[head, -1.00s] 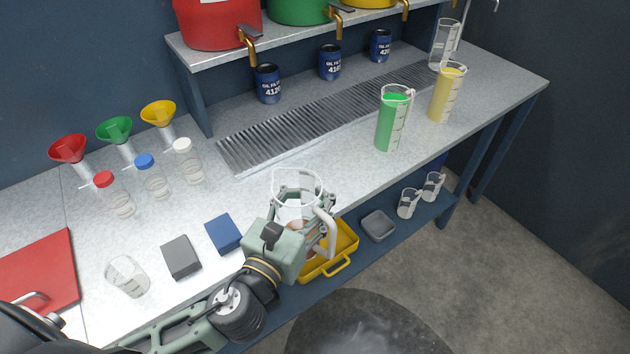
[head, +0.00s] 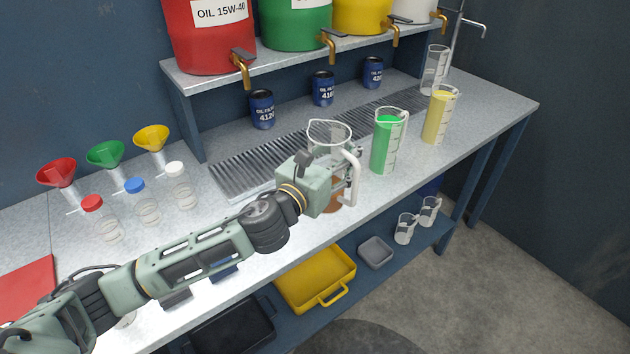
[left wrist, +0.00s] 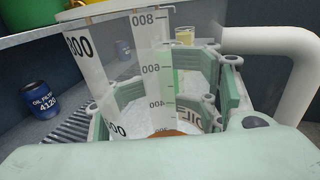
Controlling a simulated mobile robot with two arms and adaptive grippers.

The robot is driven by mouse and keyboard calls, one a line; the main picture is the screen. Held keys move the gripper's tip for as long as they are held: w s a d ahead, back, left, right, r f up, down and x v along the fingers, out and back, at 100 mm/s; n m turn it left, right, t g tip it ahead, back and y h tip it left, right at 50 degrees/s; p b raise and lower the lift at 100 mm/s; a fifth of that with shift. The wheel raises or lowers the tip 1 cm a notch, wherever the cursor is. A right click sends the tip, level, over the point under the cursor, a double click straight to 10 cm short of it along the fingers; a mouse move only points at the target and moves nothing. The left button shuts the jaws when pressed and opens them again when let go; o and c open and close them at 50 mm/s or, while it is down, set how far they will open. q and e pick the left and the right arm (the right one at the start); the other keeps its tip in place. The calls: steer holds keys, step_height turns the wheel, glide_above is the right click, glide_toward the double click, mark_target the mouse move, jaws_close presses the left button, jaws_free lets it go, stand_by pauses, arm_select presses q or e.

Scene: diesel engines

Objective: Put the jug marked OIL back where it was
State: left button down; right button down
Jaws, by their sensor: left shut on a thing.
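The clear jug (head: 328,133) with a white handle has brown liquid low inside. In the left wrist view, the jug (left wrist: 128,65) shows scale marks and the partly hidden letters OIL. My left gripper (head: 346,168) is shut around the jug's body and holds it roughly upright. The jug is by the front part of the bench (head: 380,193), left of the green-filled jug (head: 385,150). I cannot tell whether its base touches the bench. My right gripper is not in view.
A yellow-filled jug (head: 437,118) and an empty clear jug (head: 434,72) stand further right. The drain grate (head: 240,176), filter cans (head: 262,110) and a shelf of oil drums (head: 205,40) are behind. Bottles and funnels stand left. A yellow tray (head: 318,280) is below.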

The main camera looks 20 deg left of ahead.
arm_select(q)
steer(key=w+a+f+b, duration=0.1)
steer(key=w+a+f, duration=0.5)
steer(key=f, duration=0.3)
steer(key=shift+w+f, duration=0.3)
steer(key=shift+w, duration=0.25)
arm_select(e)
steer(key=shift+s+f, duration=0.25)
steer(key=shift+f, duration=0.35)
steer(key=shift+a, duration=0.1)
arm_select(q)
steer(key=shift+f, duration=0.15)
steer(key=c, duration=0.6)
jaws_free()
steer(key=shift+c, duration=0.2)
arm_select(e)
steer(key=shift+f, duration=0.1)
